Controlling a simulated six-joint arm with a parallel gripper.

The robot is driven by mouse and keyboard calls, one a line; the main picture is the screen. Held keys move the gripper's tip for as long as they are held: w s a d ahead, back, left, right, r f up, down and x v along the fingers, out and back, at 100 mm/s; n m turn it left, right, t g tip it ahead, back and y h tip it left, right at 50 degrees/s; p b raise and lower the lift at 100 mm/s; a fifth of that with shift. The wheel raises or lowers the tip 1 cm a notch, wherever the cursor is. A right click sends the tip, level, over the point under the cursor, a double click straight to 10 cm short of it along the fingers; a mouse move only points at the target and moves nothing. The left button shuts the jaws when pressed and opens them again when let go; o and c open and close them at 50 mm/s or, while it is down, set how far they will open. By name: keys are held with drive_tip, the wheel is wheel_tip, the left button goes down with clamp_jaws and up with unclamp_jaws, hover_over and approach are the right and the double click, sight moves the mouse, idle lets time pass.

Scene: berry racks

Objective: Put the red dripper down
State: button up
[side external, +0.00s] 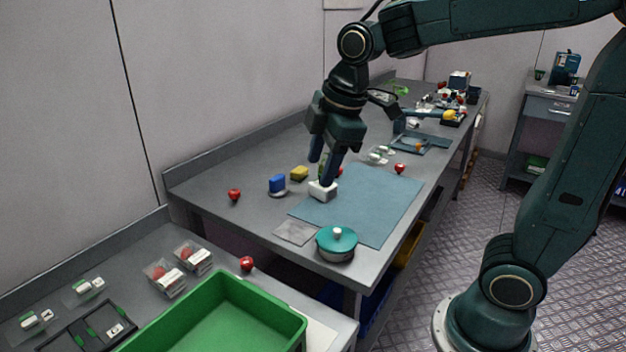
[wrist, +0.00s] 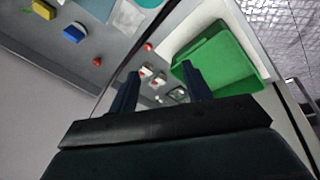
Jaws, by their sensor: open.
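I cannot tell for sure which thing is the red dripper. A bit of red (side external: 339,170) also shows beside my fingers, mostly hidden. My gripper (side external: 323,168) points down over the left edge of the blue-green mat (side external: 385,200), just above a white block (side external: 323,191). In the wrist view my gripper (wrist: 163,73) has its fingers spread, with nothing seen held between them.
A blue block (side external: 277,184) and a yellow block (side external: 299,173) stand left of my gripper. A lidded teal pot (side external: 337,245) stands at the mat's near corner, beside a grey square (side external: 295,232). A green crate (side external: 290,322) is on the near bench. The mat's middle is clear.

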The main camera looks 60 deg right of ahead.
drive_tip(key=s+f+m+t, duration=0.1)
drive_tip(key=s+m+t, duration=0.1)
drive_tip(key=s+m, duration=0.8)
drive_tip(key=shift+s+d+m, duration=0.35)
drive_tip(key=shift+s+m, duration=0.05)
drive_tip(key=shift+s, duration=1.9)
drive_tip(key=shift+o, duration=0.5)
drive_tip(key=shift+w, duration=0.1)
